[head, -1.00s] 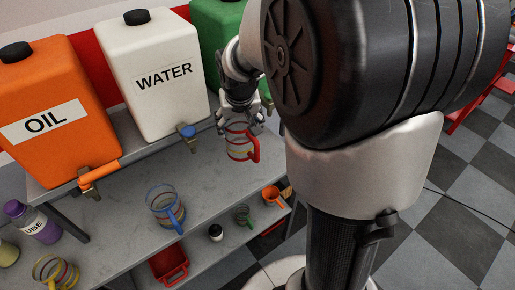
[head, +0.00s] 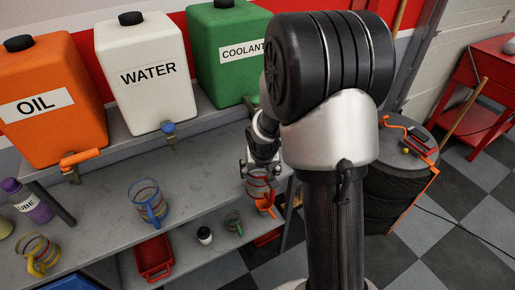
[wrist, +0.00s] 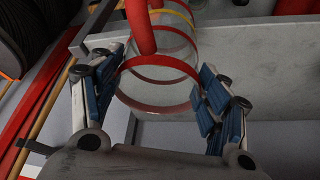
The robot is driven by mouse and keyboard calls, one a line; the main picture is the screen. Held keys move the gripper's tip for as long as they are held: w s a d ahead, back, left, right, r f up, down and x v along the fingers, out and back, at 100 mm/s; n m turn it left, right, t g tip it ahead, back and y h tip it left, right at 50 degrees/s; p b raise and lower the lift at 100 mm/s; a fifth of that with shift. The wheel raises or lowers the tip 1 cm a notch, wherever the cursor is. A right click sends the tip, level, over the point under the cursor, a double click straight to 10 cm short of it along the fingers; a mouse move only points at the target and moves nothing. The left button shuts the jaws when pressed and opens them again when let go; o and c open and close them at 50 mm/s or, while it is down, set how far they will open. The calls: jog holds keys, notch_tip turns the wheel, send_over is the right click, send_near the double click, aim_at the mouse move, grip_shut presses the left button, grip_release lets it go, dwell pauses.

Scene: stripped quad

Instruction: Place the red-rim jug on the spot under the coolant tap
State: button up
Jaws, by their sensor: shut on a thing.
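My gripper (head: 259,166) is shut on the red-rim jug (head: 258,187), a clear jug with coloured bands and a red handle, near the right end of the bench. In the wrist view, the blue-padded fingers of my gripper (wrist: 160,92) stand on both sides of the jug (wrist: 160,108), and its red handle points away from the palm. The green COOLANT tank (head: 225,65) stands at the right of the raised shelf. Its tap (head: 252,103) is partly hidden by my arm. I cannot make out the spot under it.
A blue-rim jug (head: 149,205) and a yellow-handled jug (head: 40,254) stand on the bench to the left. The WATER tank (head: 148,80) and OIL tank (head: 50,105) stand left of COOLANT.

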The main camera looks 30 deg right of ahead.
jog(key=w+d+b, duration=0.1)
jog(key=w+d, duration=0.2)
jog(key=w, duration=0.5)
jog(key=shift+w+d+f, duration=0.15)
jog(key=shift+w+f, duration=0.15)
jog(key=shift+f, duration=0.05)
jog(key=o, duration=1.7)
jog(key=shift+r, duration=0.1)
